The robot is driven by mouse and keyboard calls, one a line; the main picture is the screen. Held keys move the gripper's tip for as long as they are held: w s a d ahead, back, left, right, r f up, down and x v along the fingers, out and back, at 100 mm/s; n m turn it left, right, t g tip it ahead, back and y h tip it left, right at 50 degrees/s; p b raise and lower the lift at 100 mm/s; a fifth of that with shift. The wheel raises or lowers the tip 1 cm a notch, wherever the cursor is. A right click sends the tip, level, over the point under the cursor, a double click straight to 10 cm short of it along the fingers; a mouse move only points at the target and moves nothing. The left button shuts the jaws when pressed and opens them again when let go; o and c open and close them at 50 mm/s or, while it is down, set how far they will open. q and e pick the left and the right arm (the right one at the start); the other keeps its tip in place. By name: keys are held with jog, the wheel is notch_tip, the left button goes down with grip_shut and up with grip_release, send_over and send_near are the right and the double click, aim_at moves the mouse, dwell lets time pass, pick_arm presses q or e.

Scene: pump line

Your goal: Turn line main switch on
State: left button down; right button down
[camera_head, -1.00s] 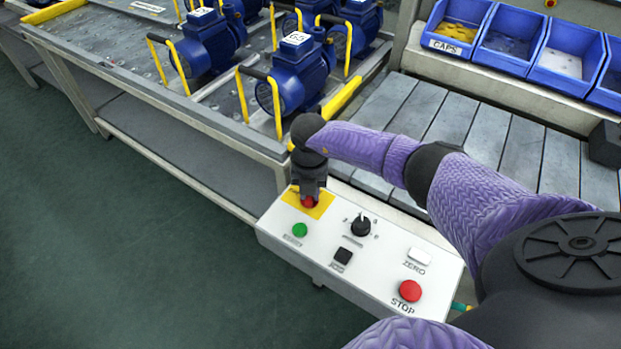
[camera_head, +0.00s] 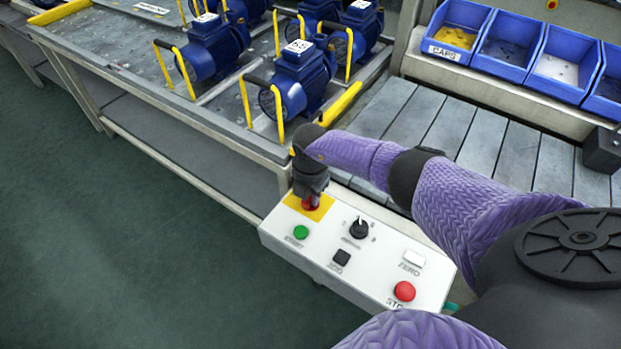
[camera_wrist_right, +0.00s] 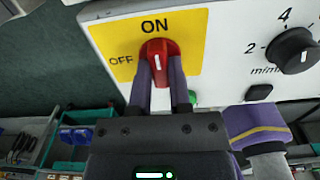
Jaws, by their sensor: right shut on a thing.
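The line main switch is a red rotary knob (camera_head: 310,202) on a yellow plate (camera_head: 323,208) at the far left end of the white control box. In the right wrist view the knob (camera_wrist_right: 160,50) carries a white mark that stands upright, towards the word ON above it; OFF is to its left. My right gripper (camera_wrist_right: 162,85) is shut on the knob, with a finger on either side. In the head view my right gripper (camera_head: 311,188) reaches down over the knob and hides part of it. My left gripper is not in view.
The control box (camera_head: 280,228) also has a green button (camera_head: 301,232), a black dial (camera_head: 359,229), a black button (camera_head: 341,257), a white ZERO button (camera_head: 414,258) and a red STOP button (camera_head: 404,291). Blue pumps (camera_head: 300,78) stand on the bench behind. Blue bins (camera_head: 510,45) are at the upper right.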

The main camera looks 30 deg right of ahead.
jog(key=shift+r, duration=0.1)
jog(key=c, duration=0.6)
grip_release()
jog(key=shift+o, duration=0.2)
notch_tip(320, 180, up, 10)
jog(key=p, duration=0.4)
